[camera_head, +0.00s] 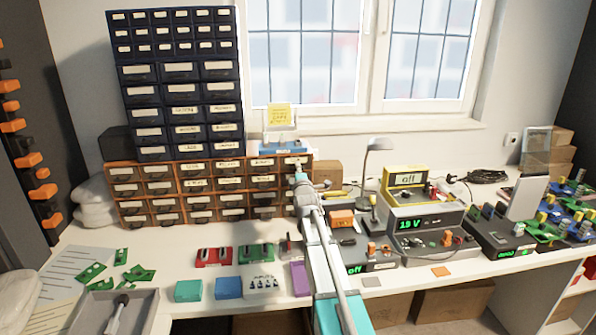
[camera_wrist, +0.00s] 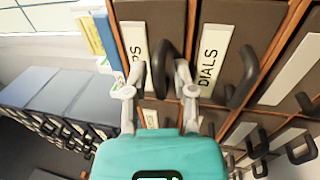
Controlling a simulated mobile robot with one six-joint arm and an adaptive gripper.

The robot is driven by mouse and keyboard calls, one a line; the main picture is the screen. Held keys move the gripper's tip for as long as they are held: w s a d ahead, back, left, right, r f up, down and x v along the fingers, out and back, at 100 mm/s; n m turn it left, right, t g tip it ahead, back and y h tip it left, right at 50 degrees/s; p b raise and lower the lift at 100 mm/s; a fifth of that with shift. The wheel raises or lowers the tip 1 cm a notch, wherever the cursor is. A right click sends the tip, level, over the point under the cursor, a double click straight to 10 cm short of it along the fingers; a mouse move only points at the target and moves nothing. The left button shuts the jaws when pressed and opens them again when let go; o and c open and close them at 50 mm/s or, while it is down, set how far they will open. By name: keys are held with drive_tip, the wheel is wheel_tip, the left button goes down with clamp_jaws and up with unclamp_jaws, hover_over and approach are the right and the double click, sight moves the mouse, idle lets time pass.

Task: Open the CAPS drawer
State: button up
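The orange-brown drawer cabinet (camera_head: 210,198) stands at the back of the bench, with dark labelled drawers. In the wrist view one drawer front (camera_wrist: 150,18) has a partly hidden label (camera_wrist: 135,52) whose visible letters end in "PS", fitting CAPS. Its dark loop handle (camera_wrist: 163,68) sits beside the label. My gripper (camera_wrist: 162,75) has its two fingers apart, one on each side of this handle; I cannot tell whether they touch it. In the head view my gripper (camera_head: 301,178) is at the cabinet's upper right end. The drawer looks closed.
A dark blue drawer cabinet (camera_head: 180,85) stands on top. Electronic instruments (camera_head: 425,220) stand right of my arm; boards and small boxes (camera_head: 228,287) lie in front.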

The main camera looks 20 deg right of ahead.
clamp_jaws()
drive_tip(key=shift+s, duration=0.1)
drive_tip(key=r+v, duration=0.2)
drive_tip(key=v, duration=0.9)
drive_tip(key=shift+s+a, duration=0.15)
drive_tip(key=shift+s, duration=0.4)
drive_tip(key=shift+r, duration=0.1)
drive_tip(key=shift+o, duration=1.9)
unclamp_jaws()
drive_tip(key=shift+s, duration=0.15)
